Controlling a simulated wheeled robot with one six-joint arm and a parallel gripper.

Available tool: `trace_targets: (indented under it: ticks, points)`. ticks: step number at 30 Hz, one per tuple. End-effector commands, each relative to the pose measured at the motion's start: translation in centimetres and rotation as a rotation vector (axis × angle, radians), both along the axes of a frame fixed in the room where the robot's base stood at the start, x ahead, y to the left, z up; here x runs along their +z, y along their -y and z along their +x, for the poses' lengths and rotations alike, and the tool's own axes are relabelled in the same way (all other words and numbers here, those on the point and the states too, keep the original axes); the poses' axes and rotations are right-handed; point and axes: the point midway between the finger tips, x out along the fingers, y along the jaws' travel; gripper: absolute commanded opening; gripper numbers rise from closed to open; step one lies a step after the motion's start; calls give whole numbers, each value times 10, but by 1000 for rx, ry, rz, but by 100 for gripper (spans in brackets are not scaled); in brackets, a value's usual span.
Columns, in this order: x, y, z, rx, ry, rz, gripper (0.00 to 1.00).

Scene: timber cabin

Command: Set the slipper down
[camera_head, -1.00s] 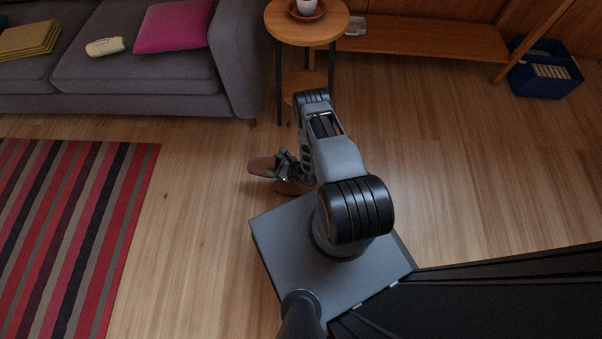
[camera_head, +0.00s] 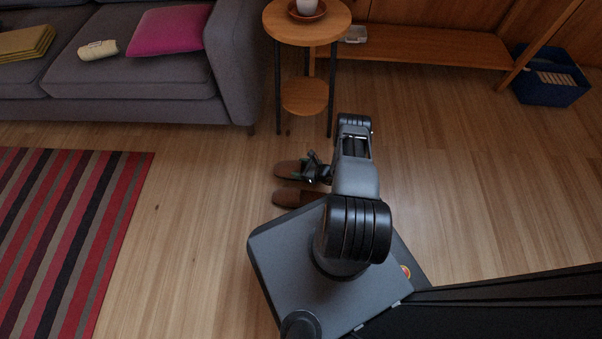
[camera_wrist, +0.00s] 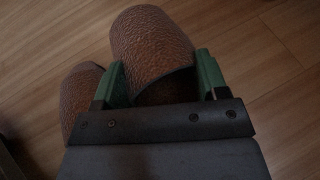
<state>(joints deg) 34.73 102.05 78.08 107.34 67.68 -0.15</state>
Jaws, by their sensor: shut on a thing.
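My gripper (camera_head: 314,169) is shut on a brown slipper (camera_head: 288,169), low over the floor. In the wrist view the green fingers of my gripper (camera_wrist: 160,78) sit on either side of this slipper (camera_wrist: 150,38), whose textured brown toe points away from me. A second brown slipper (camera_head: 288,197) lies on the floor beside it, nearer my base. It also shows in the wrist view (camera_wrist: 80,88), left of the held one and partly hidden by my gripper. The two point the same way. I cannot tell whether the held slipper touches the floor.
A round wooden side table (camera_head: 331,30) with a cup (camera_head: 306,6) stands behind. A grey sofa (camera_head: 130,80) is at back left, a striped rug (camera_head: 65,230) at left. A blue crate (camera_head: 550,95) stands at far right. The wooden floor between rug and slippers is clear.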

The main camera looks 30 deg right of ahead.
Motion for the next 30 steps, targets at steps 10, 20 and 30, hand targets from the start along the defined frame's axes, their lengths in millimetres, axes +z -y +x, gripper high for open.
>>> trace_targets:
  ticks: [10,20,30]
  points:
    - [-38,5,1,0,1,-1,41]
    - [-39,5,0,0,0,0,41]
    - [-38,5,1,0,-1,-1,94]
